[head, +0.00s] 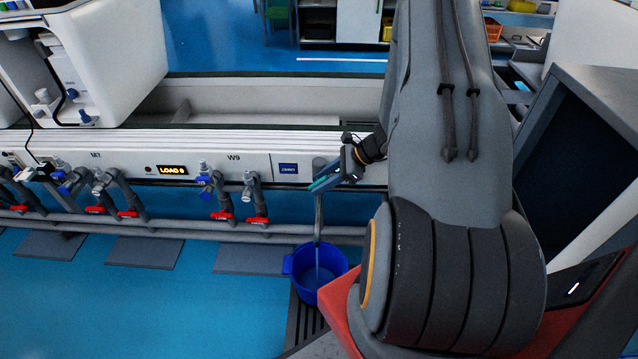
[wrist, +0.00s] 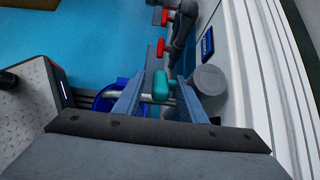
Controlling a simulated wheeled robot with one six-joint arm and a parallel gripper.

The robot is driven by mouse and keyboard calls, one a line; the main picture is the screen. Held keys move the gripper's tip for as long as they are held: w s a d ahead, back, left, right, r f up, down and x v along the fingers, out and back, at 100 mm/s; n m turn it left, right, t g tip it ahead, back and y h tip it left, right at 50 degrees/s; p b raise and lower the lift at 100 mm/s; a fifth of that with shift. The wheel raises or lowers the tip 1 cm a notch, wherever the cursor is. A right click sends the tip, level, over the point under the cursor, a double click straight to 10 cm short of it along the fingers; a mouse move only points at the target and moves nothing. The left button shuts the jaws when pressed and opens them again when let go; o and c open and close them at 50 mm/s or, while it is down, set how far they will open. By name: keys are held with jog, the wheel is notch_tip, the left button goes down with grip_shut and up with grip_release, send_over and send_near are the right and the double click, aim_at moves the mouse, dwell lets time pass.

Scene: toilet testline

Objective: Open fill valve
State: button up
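A teal valve handle (wrist: 161,85) shows near the middle of the wrist view, beside the round grey top of a pipe (wrist: 209,81). My gripper (wrist: 160,92) is open, with one blue-grey finger on each side of the handle and small gaps showing. In the head view, my gripper (head: 330,178) is at the upper part of the grey upright pipe (head: 318,211), with a bit of teal between its fingers. The pipe runs down toward a blue bucket (head: 302,268). Whether a finger touches the handle is unclear. My arm hides what lies right of the gripper.
Several red-handled valves (head: 222,216) on grey pipes line the white bench front (head: 205,143) to the left. A display reading "LOAD" (head: 172,170) and a blue panel (head: 288,169) are on it. The blue floor (head: 150,310) at left is clear.

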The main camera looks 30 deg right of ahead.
jog(key=v, duration=0.6)
jog(key=shift+s+d+r, duration=0.1)
jog(key=shift+s+r, duration=0.1)
jog(key=shift+r, duration=0.05)
